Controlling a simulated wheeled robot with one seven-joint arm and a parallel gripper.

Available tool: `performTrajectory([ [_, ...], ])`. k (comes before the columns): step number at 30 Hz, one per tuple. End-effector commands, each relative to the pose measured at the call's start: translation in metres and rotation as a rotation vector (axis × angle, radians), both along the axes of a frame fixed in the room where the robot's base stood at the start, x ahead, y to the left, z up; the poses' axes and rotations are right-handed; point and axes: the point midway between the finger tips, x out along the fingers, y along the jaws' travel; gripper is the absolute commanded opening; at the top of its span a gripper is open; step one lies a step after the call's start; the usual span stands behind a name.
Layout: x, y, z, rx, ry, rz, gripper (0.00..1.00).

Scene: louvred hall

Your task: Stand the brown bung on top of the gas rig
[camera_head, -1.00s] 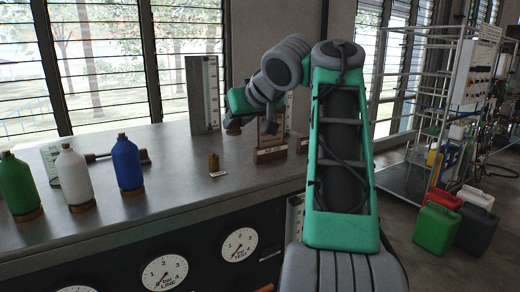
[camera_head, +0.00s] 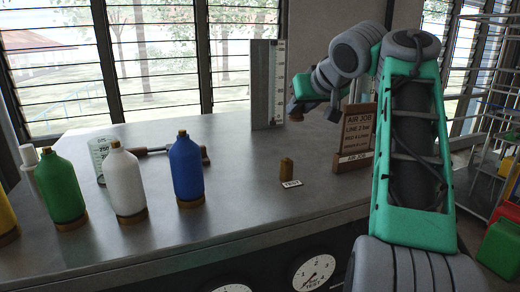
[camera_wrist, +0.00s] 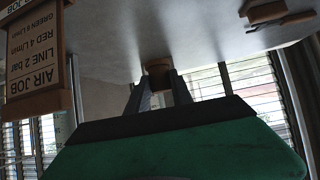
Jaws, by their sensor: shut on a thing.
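My gripper (camera_head: 301,107) is shut on the brown bung (camera_head: 296,114) and holds it above the back of the grey bench (camera_head: 235,200). In the wrist view the bung (camera_wrist: 158,70) sits between the two fingertips of the gripper (camera_wrist: 158,84). No thing in view is clearly marked as the gas rig. The bench has dial gauges (camera_head: 313,272) on its front, and a metal frame (camera_head: 496,90) stands at the far right; I cannot tell which, if either, is the rig.
A small brass-coloured piece (camera_head: 286,168) stands on the bench behind a label. Green (camera_head: 62,188), white (camera_head: 123,183) and blue (camera_head: 186,168) bottles stand at left. A mallet-like tool (camera_head: 170,150) lies behind them. An AIR JOB sign (camera_head: 356,135) stands near my arm.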

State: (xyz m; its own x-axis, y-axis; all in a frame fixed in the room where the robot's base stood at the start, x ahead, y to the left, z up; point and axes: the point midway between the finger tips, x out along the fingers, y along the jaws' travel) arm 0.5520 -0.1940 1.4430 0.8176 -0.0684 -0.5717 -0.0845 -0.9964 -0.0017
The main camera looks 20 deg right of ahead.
Motion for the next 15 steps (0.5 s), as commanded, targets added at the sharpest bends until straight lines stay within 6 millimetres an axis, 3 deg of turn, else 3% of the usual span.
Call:
performTrajectory([
  [1,0.014,0.01,-0.017,0.003,0.003,0.009,0.0],
  [6,0.056,0.035,-0.038,0.003,0.002,0.008,0.0],
  [9,0.072,0.044,-0.063,0.002,0.003,0.005,0.0],
  [15,0.092,0.054,-0.082,0.002,0.002,0.002,0.0],
])
